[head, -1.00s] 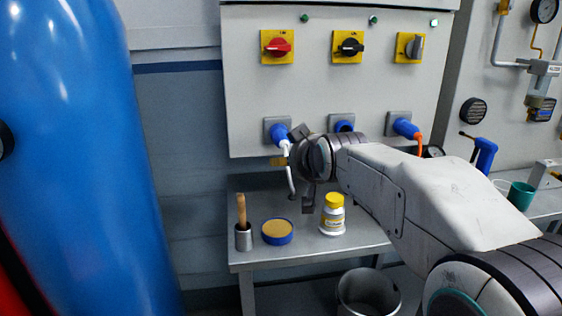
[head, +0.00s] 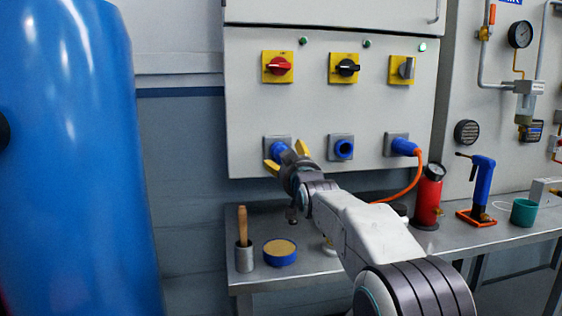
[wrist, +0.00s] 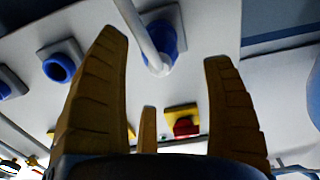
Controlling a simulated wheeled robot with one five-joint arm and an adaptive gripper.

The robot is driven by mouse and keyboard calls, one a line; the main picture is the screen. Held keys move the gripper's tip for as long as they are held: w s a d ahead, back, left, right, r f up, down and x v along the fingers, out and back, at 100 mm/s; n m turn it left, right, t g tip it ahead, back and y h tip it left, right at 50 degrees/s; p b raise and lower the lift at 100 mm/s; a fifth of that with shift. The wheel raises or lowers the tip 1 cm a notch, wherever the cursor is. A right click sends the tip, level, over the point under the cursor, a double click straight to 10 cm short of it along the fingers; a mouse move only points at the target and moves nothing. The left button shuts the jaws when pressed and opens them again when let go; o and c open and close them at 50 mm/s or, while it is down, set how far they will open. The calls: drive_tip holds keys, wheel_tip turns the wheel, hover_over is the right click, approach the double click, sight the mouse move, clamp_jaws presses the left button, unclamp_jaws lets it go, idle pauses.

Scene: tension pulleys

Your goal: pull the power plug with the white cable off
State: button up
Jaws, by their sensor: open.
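The blue power plug (head: 279,149) sits in the left socket of the grey cabinet. My gripper (head: 287,158) is open in front of it, with yellow fingertips on either side of the plug in the head view. In the wrist view the blue plug (wrist: 166,38) and its white cable (wrist: 137,24) lie between and beyond the spread fingers of my gripper (wrist: 162,50). I see no finger clearly touching the plug. In the head view my gripper hides most of the white cable.
An empty blue socket (head: 343,149) is right of the plug, then a plug with an orange cable (head: 403,147). Rotary switches, the left one red (head: 277,66), are above. A brush holder (head: 244,257) and blue tin (head: 280,252) stand on the bench below.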

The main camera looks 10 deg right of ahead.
drive_tip(key=shift+w, duration=0.1)
idle(0.3)
drive_tip(key=w+p, duration=0.6)
drive_tip(key=shift+r+p, duration=0.2)
drive_tip(key=shift+p, duration=0.15)
drive_tip(key=shift+w+f+p, duration=0.2)
drive_tip(key=shift+w+p, duration=1)
drive_tip(key=shift+w, duration=0.15)
drive_tip(key=shift+o, duration=0.2)
idle(0.4)
drive_tip(key=c, duration=1.4)
drive_tip(key=shift+o, duration=0.2)
drive_tip(key=shift+b, duration=0.3)
drive_tip(key=shift+s+f+b, duration=0.1)
drive_tip(key=shift+s+b, duration=0.05)
drive_tip(key=shift+b, duration=0.15)
